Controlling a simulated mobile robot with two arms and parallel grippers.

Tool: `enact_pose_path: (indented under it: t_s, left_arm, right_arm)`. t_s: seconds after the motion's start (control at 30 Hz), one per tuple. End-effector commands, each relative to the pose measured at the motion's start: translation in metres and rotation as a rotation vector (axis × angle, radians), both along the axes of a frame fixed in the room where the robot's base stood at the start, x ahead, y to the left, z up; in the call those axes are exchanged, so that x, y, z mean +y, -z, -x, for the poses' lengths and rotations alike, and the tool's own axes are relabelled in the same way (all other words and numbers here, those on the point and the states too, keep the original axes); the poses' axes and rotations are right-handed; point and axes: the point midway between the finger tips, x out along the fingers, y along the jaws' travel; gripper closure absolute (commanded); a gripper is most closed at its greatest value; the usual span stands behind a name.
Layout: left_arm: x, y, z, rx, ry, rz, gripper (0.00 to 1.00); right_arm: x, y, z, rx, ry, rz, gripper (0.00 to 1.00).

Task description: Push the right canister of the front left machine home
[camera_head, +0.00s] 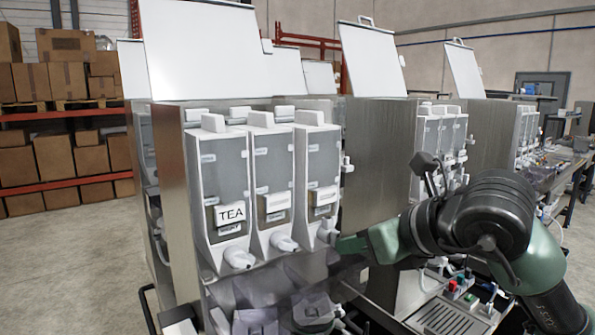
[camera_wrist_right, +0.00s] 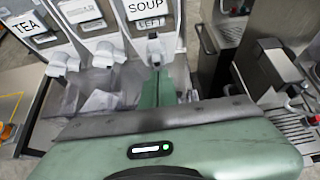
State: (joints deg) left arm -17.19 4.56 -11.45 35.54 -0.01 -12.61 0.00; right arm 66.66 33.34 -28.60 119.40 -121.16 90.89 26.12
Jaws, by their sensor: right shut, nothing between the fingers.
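The front left machine (camera_head: 174,190) holds a row of three grey-fronted canisters. The right canister (camera_head: 322,160) has a label turned too far to read in the head view; in the wrist view the right canister (camera_wrist_right: 166,46) reads "SOUP LEFT". The middle canister (camera_head: 272,170) and the left canister (camera_head: 225,180), marked "TEA", stand beside it. My right gripper (camera_head: 350,244) is shut and empty, its green fingers just in front of the right canister's spout. In the wrist view the fingertips (camera_wrist_right: 157,82) lie below that spout; contact cannot be told. My left gripper is not in view.
The machine's white lid (camera_head: 205,50) stands raised. A second machine (camera_head: 375,150) with similar canisters stands to the right, its drip tray (camera_head: 440,318) near my right arm. Shelves of cardboard boxes (camera_head: 50,155) stand at the left. Open floor (camera_head: 60,260) lies left of the machine.

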Motion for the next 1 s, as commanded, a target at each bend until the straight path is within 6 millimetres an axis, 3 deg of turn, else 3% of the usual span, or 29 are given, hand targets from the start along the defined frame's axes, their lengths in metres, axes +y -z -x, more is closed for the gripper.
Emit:
enact_pose_path:
  t_s: [0.47, 1.0]
  left_arm:
    - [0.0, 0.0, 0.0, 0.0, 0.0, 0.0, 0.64]
    - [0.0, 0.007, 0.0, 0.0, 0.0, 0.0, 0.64]
  right_arm:
    - [0.011, 0.0, -0.016, 0.001, 0.0, -0.001, 1.0]
    - [0.01, 0.001, -0.016, 0.0, 0.001, 0.0, 1.0]
